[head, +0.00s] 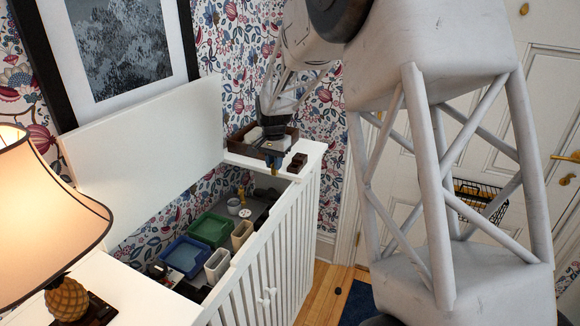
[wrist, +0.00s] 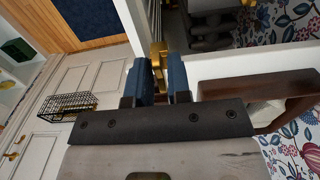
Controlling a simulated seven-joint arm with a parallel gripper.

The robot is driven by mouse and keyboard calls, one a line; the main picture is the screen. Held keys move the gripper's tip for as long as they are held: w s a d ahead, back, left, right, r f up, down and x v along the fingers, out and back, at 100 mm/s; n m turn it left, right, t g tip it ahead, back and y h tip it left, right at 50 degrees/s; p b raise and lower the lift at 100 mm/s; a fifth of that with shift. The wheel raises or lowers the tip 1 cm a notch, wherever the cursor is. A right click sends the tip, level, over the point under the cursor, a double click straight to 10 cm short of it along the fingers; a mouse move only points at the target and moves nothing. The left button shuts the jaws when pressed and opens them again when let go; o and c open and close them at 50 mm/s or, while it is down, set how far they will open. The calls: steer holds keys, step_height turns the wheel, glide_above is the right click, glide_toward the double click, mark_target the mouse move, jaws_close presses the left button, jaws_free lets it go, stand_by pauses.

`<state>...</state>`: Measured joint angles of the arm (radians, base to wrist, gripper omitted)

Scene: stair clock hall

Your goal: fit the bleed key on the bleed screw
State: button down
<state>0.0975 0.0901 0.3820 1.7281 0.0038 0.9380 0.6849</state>
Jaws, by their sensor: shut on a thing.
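My gripper (head: 272,168) is at the right end of the open white cabinet, above its inside. In the wrist view, its two blue fingers (wrist: 161,82) are shut on a small brass piece, which looks like the bleed key (wrist: 158,55). The key's far end is hard to make out. In the head view the key is too small to tell apart from the fingers. A small brass upright part (head: 241,192) stands inside the cabinet, below and left of my gripper. It may be the bleed screw, but I cannot be sure. Key and brass part look apart.
A green bin (head: 210,229), a blue bin (head: 185,256) and beige containers (head: 217,265) stand inside the cabinet (head: 262,295). A wooden tray (head: 240,138) and a small dark block (head: 297,162) sit on its right-hand top. A lit lamp (head: 45,195) stands left.

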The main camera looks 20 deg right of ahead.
steer(key=w+a+f, duration=0.4)
steer(key=w+a, duration=0.6)
steer(key=w, duration=0.1)
steer(key=shift+w, duration=0.3)
steer(key=shift+f, duration=0.2)
steer(key=shift+f, duration=2.35)
steer(key=shift+f, duration=1.3)
stand_by(0.8)
